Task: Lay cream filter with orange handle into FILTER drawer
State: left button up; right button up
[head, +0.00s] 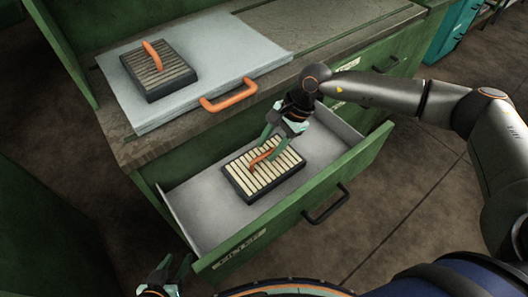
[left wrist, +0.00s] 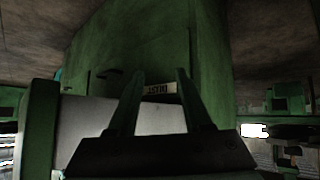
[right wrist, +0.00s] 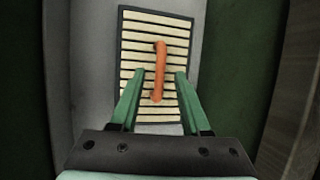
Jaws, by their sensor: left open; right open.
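A cream slatted filter (head: 264,172) with a dark frame lies flat in the open drawer (head: 208,222). Its orange handle (head: 262,156) stands up from the slats. My right gripper (head: 265,148) is over this filter, its fingers open on either side of the handle; the right wrist view shows the handle (right wrist: 159,75) between the fingertips (right wrist: 159,78), with gaps on both sides. My left gripper (head: 172,266) is open and empty at the bottom left, away from the filter. The drawer's front label (head: 239,249) is too small to read surely.
A second, browner slatted filter (head: 160,76) with an orange handle lies on a pale lid or board (head: 222,52) on the counter. An orange bar handle (head: 229,96) is on the board's front edge. The drawer has free floor around the filter.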

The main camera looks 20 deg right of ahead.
jog(key=v, duration=0.8)
jog(key=shift+r, duration=0.15)
